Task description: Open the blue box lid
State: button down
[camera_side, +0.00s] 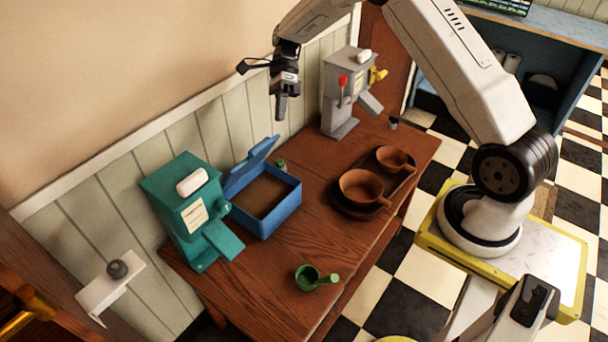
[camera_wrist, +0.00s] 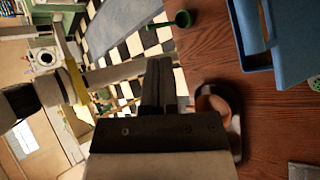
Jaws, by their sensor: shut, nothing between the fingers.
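The blue box (camera_side: 285,211) sits on the wooden table between the teal machine and the tray. Its lid (camera_side: 252,163) stands raised and tilted back toward the wall, and brown contents show inside. In the wrist view the blue box (camera_wrist: 244,40) is at the upper right, with its raised lid (camera_wrist: 293,45) at the picture's edge. My gripper (camera_side: 282,115) is shut and empty, pointing down above the back of the table. It is apart from the box and lid. In the wrist view my gripper (camera_wrist: 158,75) shows its fingers together.
A teal machine (camera_side: 185,205) stands left of the box, a grey machine (camera_side: 340,95) behind it to the right. A dark tray (camera_side: 345,208) holds brown pans (camera_side: 362,188). A small green cup (camera_side: 307,277) stands near the front edge. A small green item (camera_side: 281,165) is behind the box.

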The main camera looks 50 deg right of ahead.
aim_at(250, 161)
jog(key=s+d+r+m+t+y, duration=0.3)
jog(key=d+m+t+y, duration=0.55)
jog(key=y, duration=0.25)
notch_tip(250, 161, down, 19)
jog(key=shift+a+f+m, duration=0.15)
jog(key=shift+a+m, duration=0.1)
jog(key=shift+m, duration=0.1)
jog(key=shift+a+t, duration=0.15)
jog(key=shift+t, duration=0.1)
jog(key=w+a+r, duration=0.3)
jog(key=w+a, duration=0.2)
jog(key=a, duration=0.4)
jog(key=shift+w+a+r, duration=0.15)
jog(key=shift+a+r, duration=0.05)
jog(key=shift+w+r, duration=0.1)
jog(key=shift+w, duration=0.05)
